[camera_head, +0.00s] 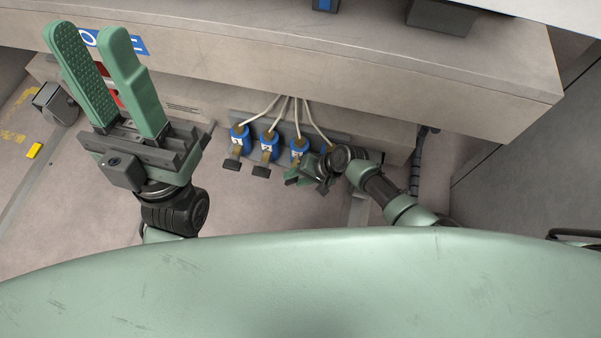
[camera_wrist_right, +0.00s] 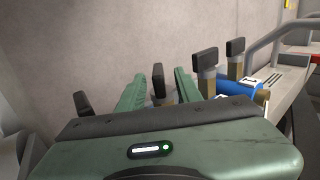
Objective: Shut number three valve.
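A row of blue valves with black-tipped brass handles sits on a grey plate under the machine ledge. The third valve from the left (camera_head: 299,145) is partly hidden by my right gripper. My right gripper (camera_head: 296,180) is low in front of it. In the right wrist view, the green fingers (camera_wrist_right: 158,80) are apart, one on each side of a black-tipped handle (camera_wrist_right: 158,78), which appears to be the third valve's. Gaps show on both sides, so I see no grip. My left gripper (camera_head: 89,36) is raised at the left, open and empty.
The first valve (camera_head: 239,137) and second valve (camera_head: 268,143) stand close by on the left; the fourth (camera_head: 324,148) is partly behind my right wrist. Pale hoses (camera_head: 263,109) run up from the valves. The ledge (camera_head: 400,90) overhangs them. Floor to the left is fairly clear.

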